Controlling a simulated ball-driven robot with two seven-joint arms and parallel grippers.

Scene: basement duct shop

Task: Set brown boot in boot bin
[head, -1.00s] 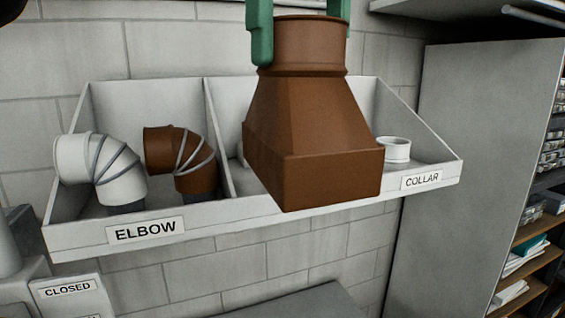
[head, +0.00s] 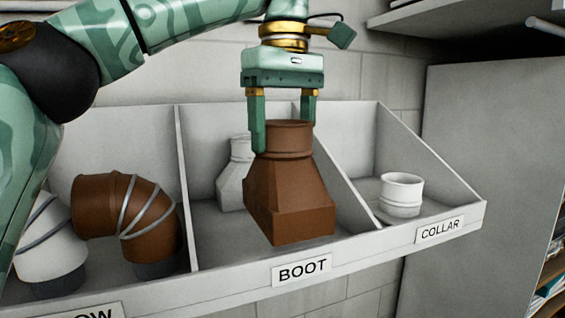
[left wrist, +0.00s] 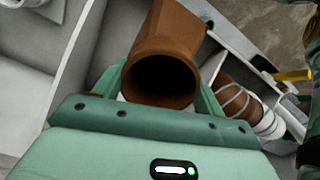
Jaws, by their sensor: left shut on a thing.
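The brown boot (head: 288,195) hangs upright, its round collar at the top and its wide square base down. My left gripper (head: 284,140) comes from above and is shut on the collar, one finger on each side. The boot is within the outline of the middle bin, labelled BOOT (head: 302,270), behind its front wall (head: 235,283). I cannot tell if its base touches the bin floor. A white boot (head: 232,180) stands behind it to the left. In the left wrist view the brown boot's round opening (left wrist: 162,80) faces the camera between the fingers. My right gripper is not in view.
The left bin holds a brown elbow (head: 150,215) and a white elbow (head: 45,245). The right bin, labelled COLLAR, holds a white collar (head: 402,194). Slanted dividers (head: 187,190) separate the bins. A grey cabinet (head: 480,170) stands to the right.

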